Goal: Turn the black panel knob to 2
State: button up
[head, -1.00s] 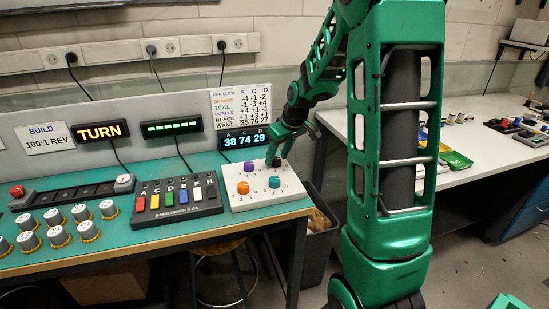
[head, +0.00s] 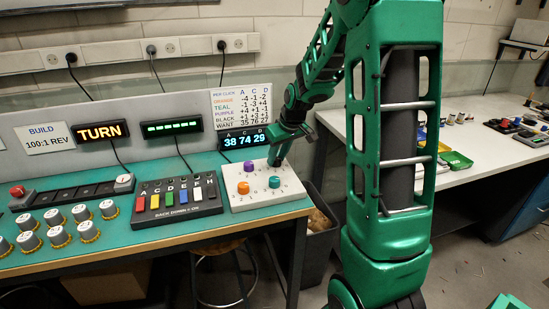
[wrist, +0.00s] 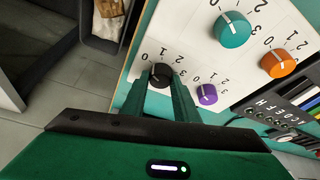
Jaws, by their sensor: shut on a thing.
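The black panel knob (wrist: 160,75) sits on the white panel (head: 240,202) at its far right corner; in the head view my gripper hides it. My gripper (wrist: 161,84) reaches down over it, with one green finger on each side, shut on the knob. Printed digits 0, 1 and 2 show around the knob in the wrist view. Its pointer mark is too dark and small to read.
The same panel carries a purple knob (wrist: 207,95), a teal knob (wrist: 233,30) and an orange knob (wrist: 278,63), close beside my fingers. A display (head: 245,139) reads 38 74 29. A chart (head: 238,102) above lists WANT 35 76 27. A keyed box (head: 177,201) stands left.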

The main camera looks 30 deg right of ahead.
jog(key=m, duration=0.2)
jog(key=m+h, duration=0.1)
jog(key=shift+w+a+m+h, duration=0.1)
jog(key=shift+a+m+h, duration=0.2)
jog(key=shift+m, duration=0.1)
jog(key=m, duration=0.2)
jog(key=m+g+h, duration=0.1)
jog(key=m, duration=0.1)
jog(key=shift+w+a+m, duration=0.1)
jog(key=shift+a+m, duration=0.05)
jog(key=shift+m, duration=0.15)
jog(key=m+g+h, duration=0.1)
jog(key=m, duration=0.3)
jog(key=shift+w+a, duration=0.15)
jog(key=shift+w+m+g+h, duration=0.1)
jog(key=shift+m+g+h, duration=0.25)
jog(key=shift+m, duration=0.7)
jog(key=shift+m+g+h, duration=0.15)
jog(key=shift+m+g, duration=0.4)
jog(key=shift+m, duration=0.5)
jog(key=shift+w, duration=0.1)
jog(key=o, duration=1)
jog(key=shift+o, duration=0.2)
jog(key=shift+r, duration=0.1)
